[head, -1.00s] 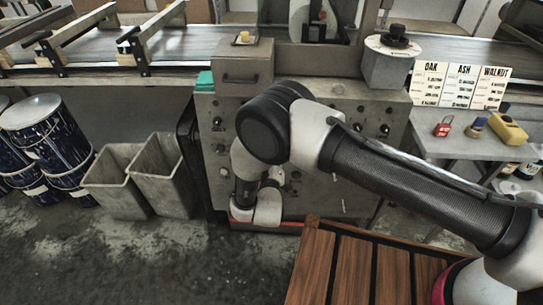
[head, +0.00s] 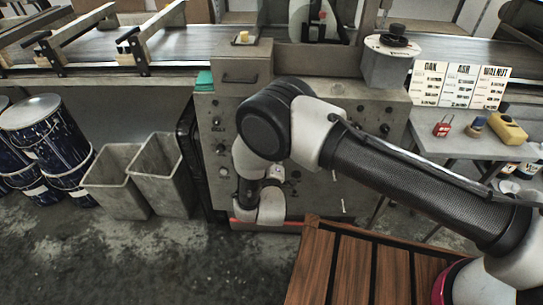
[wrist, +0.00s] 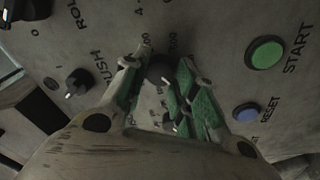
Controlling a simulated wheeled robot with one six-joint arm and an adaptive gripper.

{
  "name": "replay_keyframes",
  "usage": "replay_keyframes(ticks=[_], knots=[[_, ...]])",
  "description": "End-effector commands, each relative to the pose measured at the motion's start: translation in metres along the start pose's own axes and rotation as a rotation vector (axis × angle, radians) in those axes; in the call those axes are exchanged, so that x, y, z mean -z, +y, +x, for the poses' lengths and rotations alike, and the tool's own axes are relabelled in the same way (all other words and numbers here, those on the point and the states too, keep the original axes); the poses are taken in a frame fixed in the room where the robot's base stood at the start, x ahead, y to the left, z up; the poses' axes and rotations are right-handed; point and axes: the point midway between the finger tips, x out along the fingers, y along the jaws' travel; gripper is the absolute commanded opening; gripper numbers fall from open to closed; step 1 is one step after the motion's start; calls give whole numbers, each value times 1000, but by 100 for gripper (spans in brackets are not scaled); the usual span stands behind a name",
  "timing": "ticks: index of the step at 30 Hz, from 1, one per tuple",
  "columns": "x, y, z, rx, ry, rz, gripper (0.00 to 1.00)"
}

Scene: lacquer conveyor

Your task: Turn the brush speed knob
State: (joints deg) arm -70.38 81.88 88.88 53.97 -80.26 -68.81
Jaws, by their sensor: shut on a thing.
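In the wrist view, my gripper (wrist: 163,66) is shut around a dark round knob (wrist: 158,70) on the grey control panel (wrist: 215,35). Its green-padded fingers stand on either side of the knob and hide part of it. Numbers such as 600 and 700 show above this knob. A partly covered label reading "RUSH" runs beside the left finger. In the head view, my arm crosses in front of the panel (head: 225,160), and the gripper is hidden behind it.
A black pointer knob (wrist: 77,83) sits to the left in the wrist view. A green START button (wrist: 264,53) and a blue RESET button (wrist: 246,112) sit to the right. In the head view, two grey bins (head: 115,180) stand left and a slatted wooden surface (head: 350,270) lies in front.

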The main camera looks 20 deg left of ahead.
Motion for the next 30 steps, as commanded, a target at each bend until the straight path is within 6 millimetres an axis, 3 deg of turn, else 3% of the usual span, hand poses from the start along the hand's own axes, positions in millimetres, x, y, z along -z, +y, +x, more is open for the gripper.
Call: replay_keyframes(ticks=[4, 5, 8, 9, 20, 23, 30], knots=[[-1, -2, -1, 4, -1, -2, 4], [-1, -2, -1, 4, -1, -2, 30], [-1, -1, -1, 4, -1, -1, 48], [-1, -1, -1, 3, -1, -1, 50], [0, -1, -5, 2, 0, 0, 50], [0, -1, -18, 2, 1, 0, 50], [1, -2, -72, 4, 3, -2, 50]])
